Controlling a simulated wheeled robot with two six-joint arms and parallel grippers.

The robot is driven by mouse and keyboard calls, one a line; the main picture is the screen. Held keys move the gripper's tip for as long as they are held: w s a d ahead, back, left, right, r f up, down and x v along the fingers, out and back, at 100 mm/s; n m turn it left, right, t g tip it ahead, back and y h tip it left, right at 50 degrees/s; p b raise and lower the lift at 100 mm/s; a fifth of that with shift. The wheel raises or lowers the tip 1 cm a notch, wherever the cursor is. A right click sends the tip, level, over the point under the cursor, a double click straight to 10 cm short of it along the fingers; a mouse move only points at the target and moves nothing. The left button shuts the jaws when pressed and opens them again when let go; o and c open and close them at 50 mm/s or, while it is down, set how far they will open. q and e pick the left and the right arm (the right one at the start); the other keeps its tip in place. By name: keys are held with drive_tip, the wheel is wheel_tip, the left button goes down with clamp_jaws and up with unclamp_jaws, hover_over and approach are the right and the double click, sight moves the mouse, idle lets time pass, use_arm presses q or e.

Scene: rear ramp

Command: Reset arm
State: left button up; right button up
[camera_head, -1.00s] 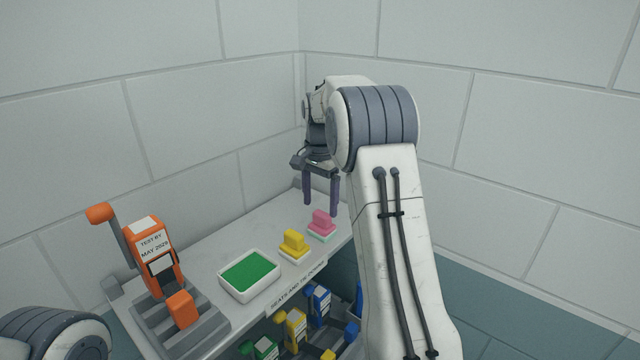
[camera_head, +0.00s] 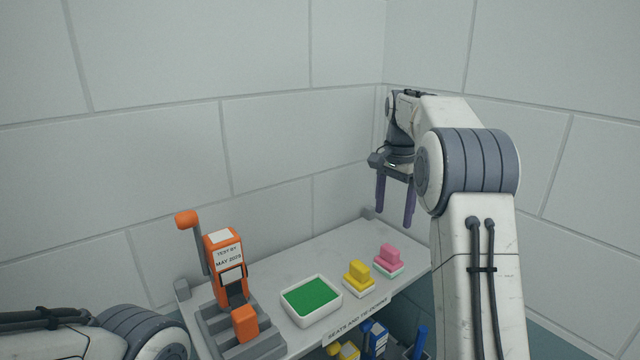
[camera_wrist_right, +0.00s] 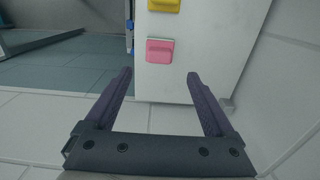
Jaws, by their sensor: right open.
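My right gripper (camera_head: 394,203) is open and empty, its two purple fingers hanging down above the far right end of the shelf. In the right wrist view its fingers (camera_wrist_right: 158,76) are spread apart with nothing between them. The pink stamp (camera_head: 388,260) stands on the shelf just below and in front of it; it also shows ahead of the fingertips in the wrist view (camera_wrist_right: 160,51). My right arm (camera_head: 470,230) reaches in from the lower right. Part of my left arm (camera_head: 130,335) shows at the lower left; its gripper is out of view.
The white shelf (camera_head: 330,250) holds a yellow stamp (camera_head: 358,276), a green pad in a white tray (camera_head: 311,300) and an orange stamping device (camera_head: 225,265) on a grey base. Several coloured items sit on a lower level. Walls close in behind and right.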

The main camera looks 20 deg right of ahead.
sight(389, 248)
wheel_tip(389, 248, down, 11)
drive_tip(key=shift+s+f+p, duration=0.1)
drive_tip(key=shift+p, duration=0.85)
drive_tip(key=shift+b, duration=0.35)
wheel_tip(389, 248, up, 2)
drive_tip(key=shift+r+b, duration=0.25)
drive_tip(key=shift+b, duration=0.2)
drive_tip(key=shift+r, duration=0.6)
drive_tip(key=shift+f, duration=0.1)
